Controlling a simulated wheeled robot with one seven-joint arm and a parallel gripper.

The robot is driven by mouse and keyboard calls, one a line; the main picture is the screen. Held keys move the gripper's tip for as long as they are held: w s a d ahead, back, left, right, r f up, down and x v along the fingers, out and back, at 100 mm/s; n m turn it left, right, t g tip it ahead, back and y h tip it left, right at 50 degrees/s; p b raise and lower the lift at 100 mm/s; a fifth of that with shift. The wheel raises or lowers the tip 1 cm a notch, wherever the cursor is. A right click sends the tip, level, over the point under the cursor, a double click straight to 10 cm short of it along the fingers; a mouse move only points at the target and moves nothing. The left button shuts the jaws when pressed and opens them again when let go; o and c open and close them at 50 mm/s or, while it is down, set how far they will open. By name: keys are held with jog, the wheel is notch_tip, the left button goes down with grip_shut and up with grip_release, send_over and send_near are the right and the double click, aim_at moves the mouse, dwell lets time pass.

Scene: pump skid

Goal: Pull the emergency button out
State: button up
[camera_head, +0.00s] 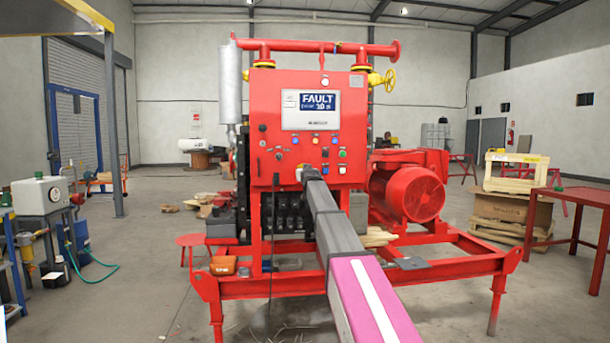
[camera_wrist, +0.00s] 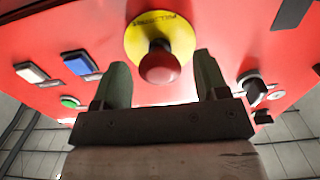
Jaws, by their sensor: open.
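The emergency button (camera_wrist: 159,66) is a red mushroom head on a round yellow plate (camera_wrist: 178,33), set in the red panel face. Some lettering shows on the plate. My gripper (camera_wrist: 161,72) is open in the wrist view, with one dark finger on each side of the red head and a visible gap on both sides. Neither finger appears to touch it. In the head view my arm reaches to the lower part of the red control panel (camera_head: 264,100) and hides most of the button and my gripper.
Near the button sit a white button (camera_wrist: 31,72), a blue button (camera_wrist: 80,63), a green button (camera_wrist: 70,102) and a black rotary knob (camera_wrist: 252,82). A display (camera_head: 318,104) reading FAULT is higher on the panel. A red motor (camera_head: 408,193) stands right of the panel.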

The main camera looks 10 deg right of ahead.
jog(key=s, duration=1)
jog(key=shift+w, duration=0.1)
jog(key=s+f+g, duration=0.3)
jog(key=s+f, duration=0.3)
jog(key=f, duration=0.6)
jog(key=s+f+g, duration=0.3)
jog(key=s+f, duration=0.2)
jog(key=f, duration=0.7)
jog(key=s+f+g, duration=0.3)
jog(key=s+f, duration=0.3)
jog(key=f, duration=0.5)
jog(key=s+f+g, duration=0.4)
jog(key=s+f, duration=0.7)
jog(key=s, duration=0.3)
jog(key=s+f+g, duration=0.5)
jog(key=s+f, duration=0.5)
jog(key=s, duration=0.5)
jog(key=shift+f, duration=0.4)
